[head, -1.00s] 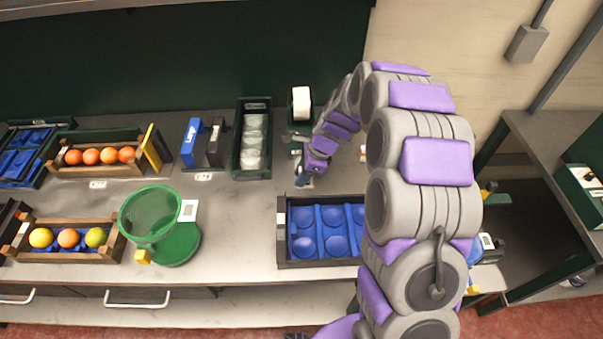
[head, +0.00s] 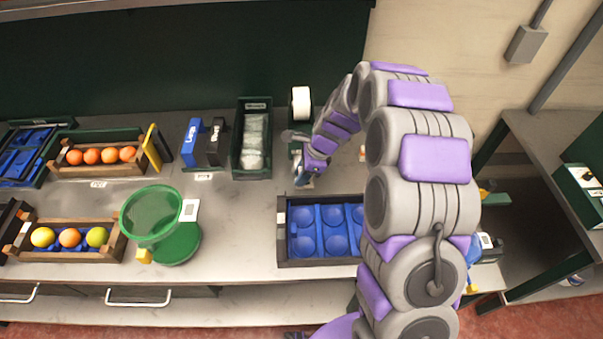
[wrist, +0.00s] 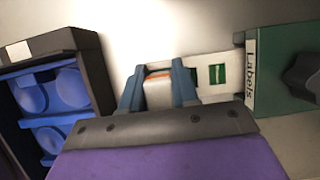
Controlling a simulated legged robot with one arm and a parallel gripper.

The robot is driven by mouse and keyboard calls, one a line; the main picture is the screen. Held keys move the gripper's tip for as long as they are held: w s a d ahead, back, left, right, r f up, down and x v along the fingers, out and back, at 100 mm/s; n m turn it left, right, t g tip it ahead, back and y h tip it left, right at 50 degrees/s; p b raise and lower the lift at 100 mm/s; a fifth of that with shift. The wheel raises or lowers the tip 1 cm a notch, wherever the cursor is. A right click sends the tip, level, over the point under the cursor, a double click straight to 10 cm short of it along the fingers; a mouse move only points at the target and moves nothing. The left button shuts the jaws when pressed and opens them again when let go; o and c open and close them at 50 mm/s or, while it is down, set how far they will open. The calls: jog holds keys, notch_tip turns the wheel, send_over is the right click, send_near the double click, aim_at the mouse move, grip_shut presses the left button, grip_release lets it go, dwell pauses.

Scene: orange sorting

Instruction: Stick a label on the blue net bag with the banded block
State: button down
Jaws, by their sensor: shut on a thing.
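My gripper (wrist: 158,88) is shut on a pale block (wrist: 158,95) with an orange band at its far end. It holds the block low, at the end of a pale strip with green-marked labels (wrist: 217,74). The strip comes from the green dispenser marked Labels (wrist: 275,75). Whether a label is on the block cannot be told. In the head view my gripper (head: 302,179) is small, in front of the dispenser's white roll (head: 301,102). I cannot make out the blue net bag for certain; a blue shape (head: 474,249) shows partly behind my arm.
A dark crate with blue cups (head: 283,235) stands close to my gripper. A green bin of clear packets (head: 240,165), blue and black blocks (head: 191,145), a green round basket (head: 176,245) and wooden fruit crates (head: 112,246) are further left. The counter between is clear.

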jog(key=shift+s, duration=0.1)
jog(key=shift+r+p, duration=3.15)
jog(key=shift+r, duration=0.35)
